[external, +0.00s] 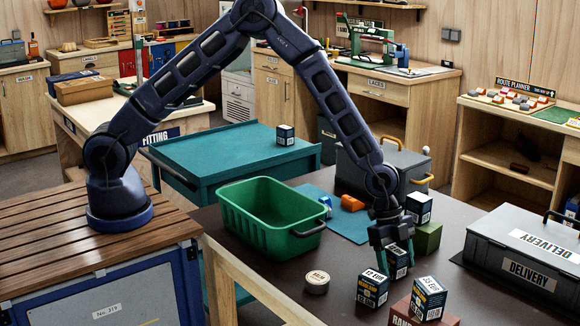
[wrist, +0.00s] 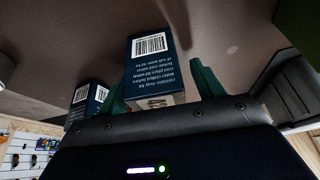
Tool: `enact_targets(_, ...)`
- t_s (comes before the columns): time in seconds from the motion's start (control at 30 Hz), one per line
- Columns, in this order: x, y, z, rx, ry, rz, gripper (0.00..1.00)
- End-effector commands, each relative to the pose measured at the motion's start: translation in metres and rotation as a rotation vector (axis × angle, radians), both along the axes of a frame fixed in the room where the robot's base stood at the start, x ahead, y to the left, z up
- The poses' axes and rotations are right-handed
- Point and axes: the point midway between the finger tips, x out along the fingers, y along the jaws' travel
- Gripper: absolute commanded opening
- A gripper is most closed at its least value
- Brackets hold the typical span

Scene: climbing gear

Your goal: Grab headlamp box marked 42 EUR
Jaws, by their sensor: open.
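A dark blue headlamp box (wrist: 158,62) stands between the two green fingers of my gripper (wrist: 163,85) in the wrist view. Its side carries a barcode and small print. The white price label at its lower edge is upside down and partly hidden; its digits look like 42. In the external view my gripper (external: 391,250) points down over this box (external: 398,266) on the dark table. The fingers are open on either side of it; I cannot tell whether either touches. Another box (external: 372,289), whose label looks like 12 EUR, stands in front and to the left.
A box on a red block (external: 428,300) stands at front right, another on an olive block (external: 425,236) behind my gripper. A green crate (external: 268,216), a round tin (external: 317,283) and a grey delivery case (external: 530,255) share the table.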

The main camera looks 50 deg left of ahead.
Motion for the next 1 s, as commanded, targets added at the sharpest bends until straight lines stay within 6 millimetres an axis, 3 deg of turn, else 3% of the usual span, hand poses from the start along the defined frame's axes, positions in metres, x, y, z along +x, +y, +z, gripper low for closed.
enact_targets(0.07,0.0,0.0,0.0,0.0,0.0,0.0,0.63)
enact_targets(0.3,0.0,0.0,0.0,0.0,0.0,0.0,0.16)
enact_targets(0.67,0.0,0.0,0.006,0.0,0.0,0.0,0.16)
enact_targets(0.87,0.001,0.0,0.038,-0.001,-0.002,0.001,0.16)
enact_targets(1.0,0.001,0.0,0.073,-0.002,-0.003,0.001,0.16)
